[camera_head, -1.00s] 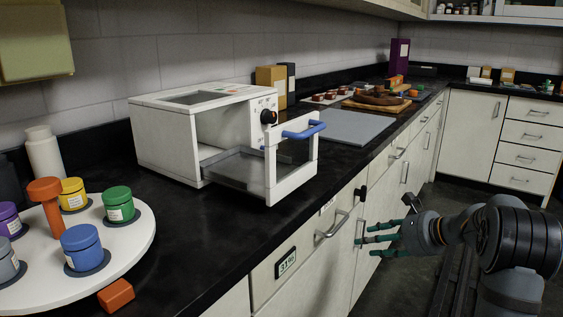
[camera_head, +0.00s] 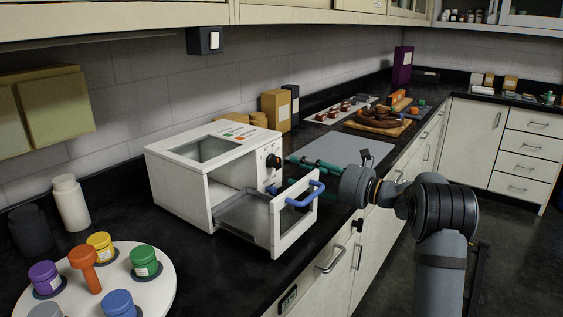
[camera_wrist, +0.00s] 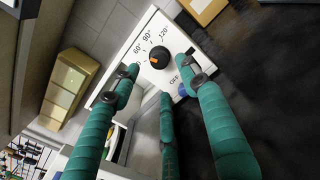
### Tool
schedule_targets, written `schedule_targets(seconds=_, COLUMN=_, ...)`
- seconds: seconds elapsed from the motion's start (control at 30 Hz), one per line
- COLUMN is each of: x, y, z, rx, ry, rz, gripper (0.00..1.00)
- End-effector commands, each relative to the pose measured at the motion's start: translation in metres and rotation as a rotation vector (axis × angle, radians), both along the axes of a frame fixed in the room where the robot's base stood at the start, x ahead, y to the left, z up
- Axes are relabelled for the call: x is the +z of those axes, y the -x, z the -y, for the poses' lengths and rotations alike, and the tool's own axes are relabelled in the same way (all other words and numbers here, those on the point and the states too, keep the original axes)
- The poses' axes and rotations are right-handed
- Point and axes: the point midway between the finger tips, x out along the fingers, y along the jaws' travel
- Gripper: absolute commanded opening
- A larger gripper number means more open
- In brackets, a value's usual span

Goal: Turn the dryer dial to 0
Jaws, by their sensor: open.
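The dryer (camera_head: 178,190) is a white box on the black counter, with its front door and tray pulled out and a blue handle (camera_head: 304,196). Its black dial (camera_head: 273,160) is on the upper right of the front. In the wrist view the fingertips (camera_wrist: 161,84) are spread around and below the dial; no contact is visible.
The open door (camera_head: 294,232) stands out just below my gripper. A round white tray (camera_head: 155,295) with several coloured jars is at the front left. A grey mat (camera_head: 345,147) and boxes (camera_head: 276,108) are behind. A wooden board with food lies farther back.

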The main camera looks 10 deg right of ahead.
Motion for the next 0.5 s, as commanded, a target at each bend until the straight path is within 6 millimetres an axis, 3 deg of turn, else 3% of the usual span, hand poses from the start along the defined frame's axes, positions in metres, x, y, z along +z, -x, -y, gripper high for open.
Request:
schedule_targets(seconds=0.2, x=0.0, y=-0.028, z=-0.03, rx=0.002, ry=0.003, rz=0.0, gripper=0.45)
schedule_targets(seconds=0.5, x=0.0, y=-0.046, z=-0.046, rx=-0.001, ry=0.003, rz=0.001, gripper=0.45)
